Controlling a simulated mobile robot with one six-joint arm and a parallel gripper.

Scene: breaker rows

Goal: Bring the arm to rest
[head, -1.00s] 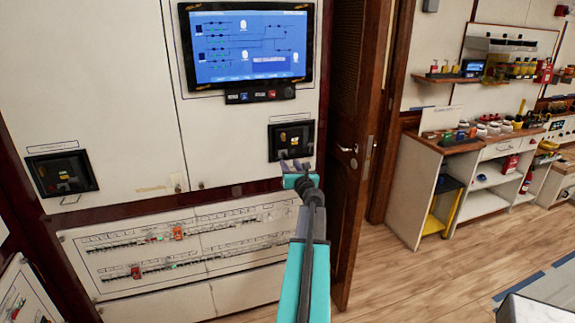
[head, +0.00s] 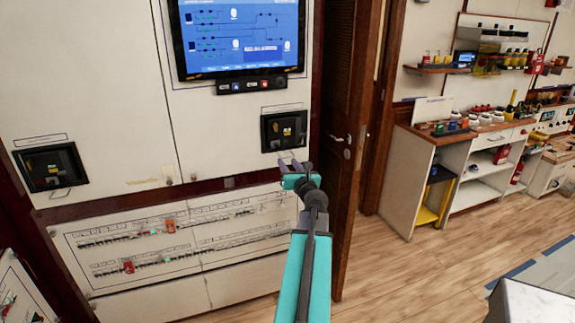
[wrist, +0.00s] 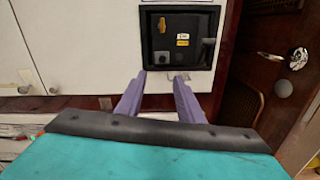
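My arm (head: 303,270) reaches up and forward in the head view, teal with dark joints. My gripper (head: 290,163) is in front of the cabinet, just below the right black breaker unit (head: 284,130). In the wrist view my gripper (wrist: 163,77) shows two purple fingers spread apart with nothing between them. The black breaker unit (wrist: 180,40) lies beyond the fingertips, with a yellow label and a small yellow part on it. I cannot tell how far the fingertips are from the cabinet face.
A wall screen (head: 242,35) sits above the breaker rows (head: 170,240). Another black unit (head: 50,168) is at the left. A brown louvred door (head: 345,150) stands right of the arm. A workbench (head: 450,180) is farther right, with open wooden floor (head: 410,275) before it.

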